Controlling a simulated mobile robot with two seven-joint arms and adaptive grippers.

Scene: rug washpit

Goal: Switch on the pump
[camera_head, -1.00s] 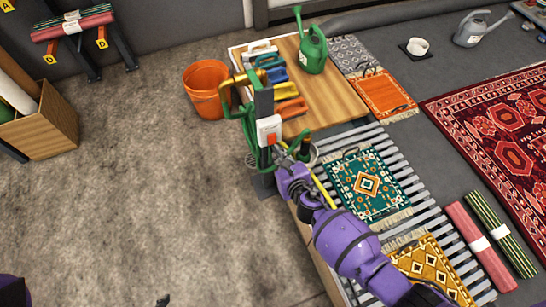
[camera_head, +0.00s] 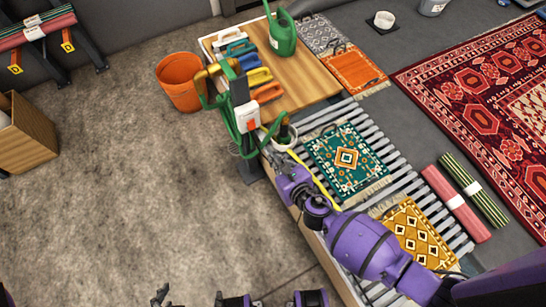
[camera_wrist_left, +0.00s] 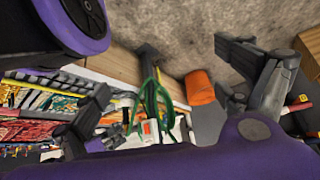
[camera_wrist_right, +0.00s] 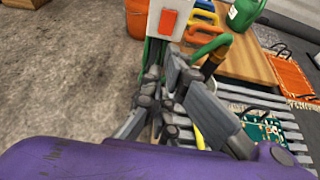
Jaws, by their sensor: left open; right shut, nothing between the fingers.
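A white switch box (camera_head: 247,116) with an orange-red rocker (camera_head: 250,119) is fixed to a dark post with green hose at the wash table's near left corner.
Green hose loops and a brass pipe (camera_head: 213,70) surround the post. An orange bucket (camera_head: 180,85) stands left of it. Brushes (camera_head: 258,78) and a green watering can (camera_head: 283,38) stand on the wooden board. Small rugs (camera_head: 345,158) lie on slats.

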